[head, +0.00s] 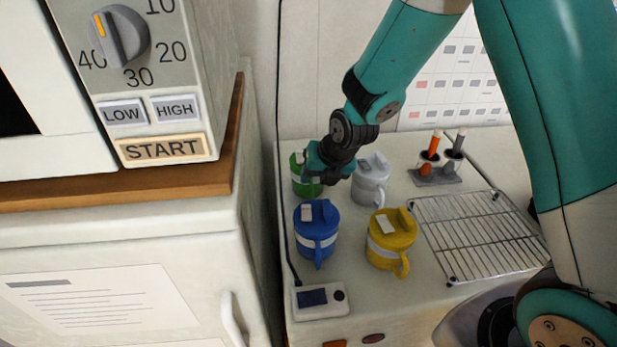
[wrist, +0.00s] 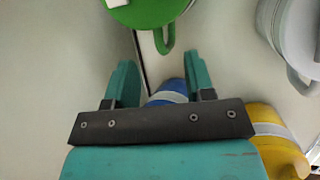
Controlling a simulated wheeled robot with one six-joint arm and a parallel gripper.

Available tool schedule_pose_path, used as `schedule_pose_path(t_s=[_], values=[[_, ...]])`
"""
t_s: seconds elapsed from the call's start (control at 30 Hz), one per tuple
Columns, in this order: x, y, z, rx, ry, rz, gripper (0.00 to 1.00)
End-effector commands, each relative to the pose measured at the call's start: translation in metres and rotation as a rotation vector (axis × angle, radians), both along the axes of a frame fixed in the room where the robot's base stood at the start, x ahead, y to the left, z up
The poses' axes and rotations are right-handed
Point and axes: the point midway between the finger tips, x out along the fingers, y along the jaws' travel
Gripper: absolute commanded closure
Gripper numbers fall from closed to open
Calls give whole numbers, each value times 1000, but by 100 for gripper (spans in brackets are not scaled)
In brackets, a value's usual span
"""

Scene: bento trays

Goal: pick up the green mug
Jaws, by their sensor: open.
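The green mug (head: 300,176) stands at the back left of the white counter, partly hidden behind my gripper (head: 326,172) in the head view. It has a lid with a pale tag. In the wrist view the green mug (wrist: 148,12) is at the top, cut off by the frame edge, with its handle (wrist: 166,38) pointing down towards the gap between my fingers. My gripper (wrist: 160,85) is open and empty there, its two teal fingers apart. The handle lies just beyond the fingertips in the picture, and I see no contact.
A blue mug (head: 316,240) and a yellow mug (head: 390,250) stand in front. A grey-white mug (head: 371,180) stands right of the green one. A wire rack (head: 480,238), a holder (head: 436,177) and a small display device (head: 320,300) share the counter. A microwave (head: 190,80) stands left.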

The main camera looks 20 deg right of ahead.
Motion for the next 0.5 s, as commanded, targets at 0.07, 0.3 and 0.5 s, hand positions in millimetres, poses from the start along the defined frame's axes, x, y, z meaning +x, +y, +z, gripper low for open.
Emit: schedule_pose_path(t_s=[0.07, 0.3, 0.5], values=[[2, 0, -5, 0, 3, 0, 51], [15, 2, -34, 0, 3, 0, 51], [21, 4, -46, 0, 1, 0, 51]])
